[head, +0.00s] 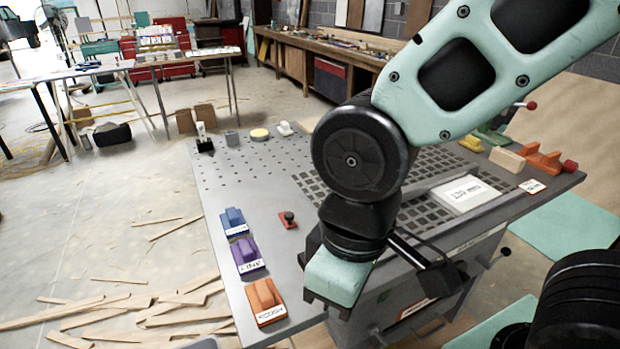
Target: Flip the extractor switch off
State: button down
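No part is clearly readable as the extractor switch. Two small fixtures on the grey perforated bench (240,180) could be switches: a red base with a black knob (288,218), left of my wrist, and a black base with an upright white piece (203,138) at the far left corner. My gripper (335,290) hangs over the bench's front edge, pointing down, right of and nearer than the red base, apart from it. Its mint housing hides the fingertips, so I cannot tell whether it is open or holding anything.
Blue (233,222), purple (247,256) and orange (265,300) labelled blocks line the bench's left edge. A white labelled box (463,194) lies on the dark grid at right. A yellow disc (259,134) sits at the back. Wood scraps (150,310) litter the floor.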

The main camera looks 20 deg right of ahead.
aim_at(385, 294)
jog(key=k+j+z, duration=0.25)
jog(key=z, duration=0.2)
jog(key=k+j+z, duration=0.15)
jog(key=k+z, duration=0.15)
jog(key=z, duration=0.15)
